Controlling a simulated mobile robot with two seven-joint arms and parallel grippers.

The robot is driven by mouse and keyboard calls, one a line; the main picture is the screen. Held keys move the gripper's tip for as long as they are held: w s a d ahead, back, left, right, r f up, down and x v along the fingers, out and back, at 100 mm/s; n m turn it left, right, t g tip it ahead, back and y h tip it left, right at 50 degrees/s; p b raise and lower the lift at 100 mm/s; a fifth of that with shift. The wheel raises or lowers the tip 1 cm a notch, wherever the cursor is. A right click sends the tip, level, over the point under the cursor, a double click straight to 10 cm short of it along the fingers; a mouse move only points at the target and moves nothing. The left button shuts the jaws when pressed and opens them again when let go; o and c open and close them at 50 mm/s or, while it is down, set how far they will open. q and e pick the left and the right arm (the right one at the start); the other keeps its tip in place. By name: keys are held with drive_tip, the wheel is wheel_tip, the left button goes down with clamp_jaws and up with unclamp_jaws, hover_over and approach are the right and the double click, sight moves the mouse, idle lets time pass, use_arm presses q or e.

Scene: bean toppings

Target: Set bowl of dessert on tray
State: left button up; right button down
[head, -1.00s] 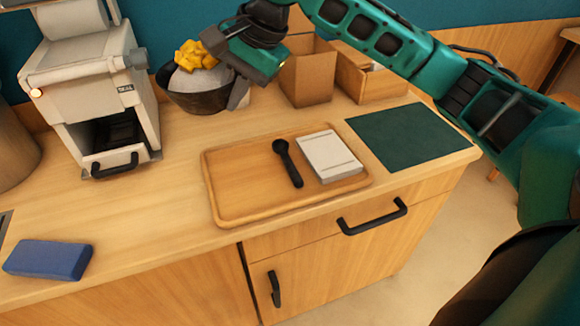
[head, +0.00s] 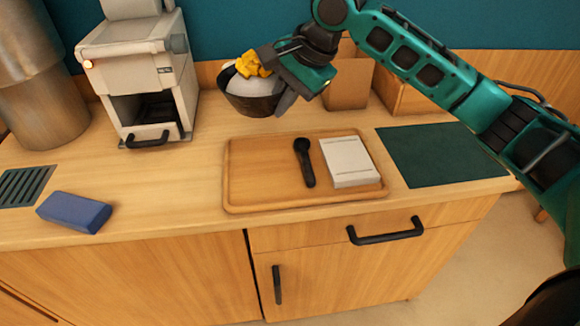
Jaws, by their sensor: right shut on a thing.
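A dark bowl of dessert (head: 250,103) holds a white mound with yellow cubes on top. My right gripper (head: 281,92) is shut on the bowl's right side. The bowl is behind the tray, over the back of the counter; I cannot tell whether it touches the counter. The wooden tray (head: 262,174) lies near the counter's front edge, in front of the bowl. A black spoon (head: 305,162) and a white rectangular pad (head: 347,162) lie on it. The tray's left part is bare. My left gripper is not in view.
A white machine (head: 140,70) stands behind left, near a metal cylinder (head: 40,85). A blue block (head: 73,212) lies at the front left. A dark green mat (head: 440,155) is right of the tray. Brown boxes (head: 348,85) stand at the back, behind my right arm.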

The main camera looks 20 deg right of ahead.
wheel_tip(320, 180, down, 16)
drive_tip(key=shift+f+b, duration=0.1)
drive_tip(key=shift+b, duration=0.95)
drive_tip(key=c, duration=1.7)
unclamp_jaws()
drive_tip(key=shift+f, duration=0.15)
drive_tip(key=o, duration=0.5)
drive_tip(key=shift+c, duration=0.2)
